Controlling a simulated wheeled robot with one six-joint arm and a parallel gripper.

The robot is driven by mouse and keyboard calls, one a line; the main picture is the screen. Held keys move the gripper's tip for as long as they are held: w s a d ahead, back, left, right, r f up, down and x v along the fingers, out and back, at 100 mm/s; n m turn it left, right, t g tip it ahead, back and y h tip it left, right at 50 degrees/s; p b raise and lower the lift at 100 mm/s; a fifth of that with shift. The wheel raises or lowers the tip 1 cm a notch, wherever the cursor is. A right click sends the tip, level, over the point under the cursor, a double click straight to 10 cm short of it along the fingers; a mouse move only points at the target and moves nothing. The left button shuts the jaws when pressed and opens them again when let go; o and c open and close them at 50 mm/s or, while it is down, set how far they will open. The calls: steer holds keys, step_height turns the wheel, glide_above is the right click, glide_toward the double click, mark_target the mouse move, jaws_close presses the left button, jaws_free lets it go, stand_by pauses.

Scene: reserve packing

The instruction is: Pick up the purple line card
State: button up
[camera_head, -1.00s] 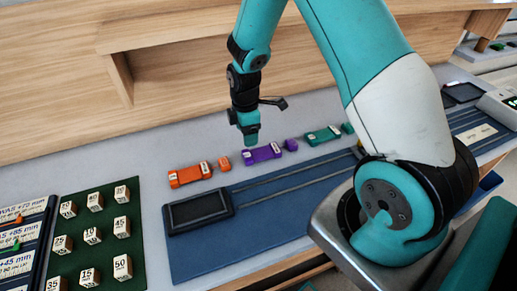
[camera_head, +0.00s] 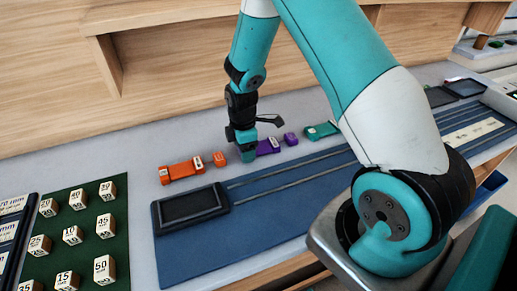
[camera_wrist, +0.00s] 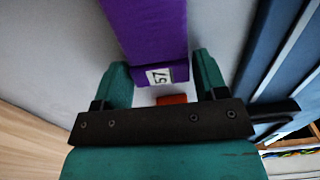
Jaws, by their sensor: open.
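The purple line card (camera_head: 267,146) lies on the grey bench top behind the blue mat, partly hidden by my gripper (camera_head: 247,154) in the head view. In the wrist view the purple card (camera_wrist: 147,28) runs up out of the picture, and its near end carries a white label reading 57. My gripper (camera_wrist: 161,76) is open there, with one teal finger on each side of that near end. A gap shows beside the fingers; I cannot tell whether either touches the card.
An orange card (camera_head: 182,170) lies to the left and a green one (camera_head: 320,131) to the right. A small purple piece (camera_head: 290,139) is just right of the purple card. The blue mat (camera_head: 240,238) with a dark tray (camera_head: 190,206) lies in front. Numbered blocks stand on a green board (camera_head: 85,248).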

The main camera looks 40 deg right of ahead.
steer(key=c, duration=0.5)
steer(key=shift+r+p, duration=2.65)
steer(key=shift+r, duration=0.85)
